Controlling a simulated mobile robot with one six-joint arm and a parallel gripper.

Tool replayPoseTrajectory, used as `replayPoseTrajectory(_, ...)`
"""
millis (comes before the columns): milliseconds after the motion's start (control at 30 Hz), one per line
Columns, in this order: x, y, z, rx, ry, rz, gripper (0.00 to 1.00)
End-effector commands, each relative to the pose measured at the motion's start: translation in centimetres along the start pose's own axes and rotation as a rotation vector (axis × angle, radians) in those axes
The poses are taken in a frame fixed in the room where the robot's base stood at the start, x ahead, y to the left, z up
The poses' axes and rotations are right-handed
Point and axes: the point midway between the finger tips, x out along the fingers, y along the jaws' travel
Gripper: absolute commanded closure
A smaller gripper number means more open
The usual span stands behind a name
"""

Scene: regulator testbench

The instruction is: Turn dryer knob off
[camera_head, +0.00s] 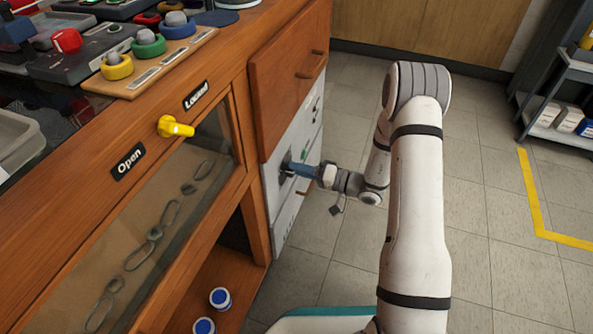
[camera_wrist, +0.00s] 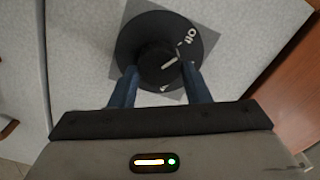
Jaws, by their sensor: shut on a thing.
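The dryer knob (camera_wrist: 157,62) is a round black dial on a grey square plate on a light panel. In the wrist view it carries the white word "Off" at its upper right and a white line on its raised middle. My gripper (camera_wrist: 160,85) has its two blue fingers shut on the raised middle of the knob, one on each side. In the head view my gripper (camera_head: 290,167) reaches the white front of the dryer (camera_head: 300,150) from the right. There the fingers and arm hide most of the knob.
A wooden drawer (camera_head: 290,75) with a handle is above the white front. A wooden cabinet with a yellow latch (camera_head: 175,127) between "Open" and "Locked" labels stands to the left. Tiled floor (camera_head: 500,240) is clear at the right, before a grey shelf (camera_head: 560,100).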

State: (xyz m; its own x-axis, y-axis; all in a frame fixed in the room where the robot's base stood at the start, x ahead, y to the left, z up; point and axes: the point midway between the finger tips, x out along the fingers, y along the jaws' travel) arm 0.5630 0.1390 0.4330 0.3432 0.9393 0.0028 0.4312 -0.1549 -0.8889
Motion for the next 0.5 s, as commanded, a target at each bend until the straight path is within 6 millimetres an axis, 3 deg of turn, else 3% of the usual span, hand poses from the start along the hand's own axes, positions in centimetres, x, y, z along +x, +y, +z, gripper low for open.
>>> replayPoseTrajectory(300,-0.09,0.28,0.05,0.000,0.002,0.007,0.80)
replayPoseTrajectory(333,-0.08,0.28,0.06,0.000,0.002,0.007,0.56)
replayPoseTrajectory(500,-0.06,0.24,0.11,0.001,0.000,0.006,0.43)
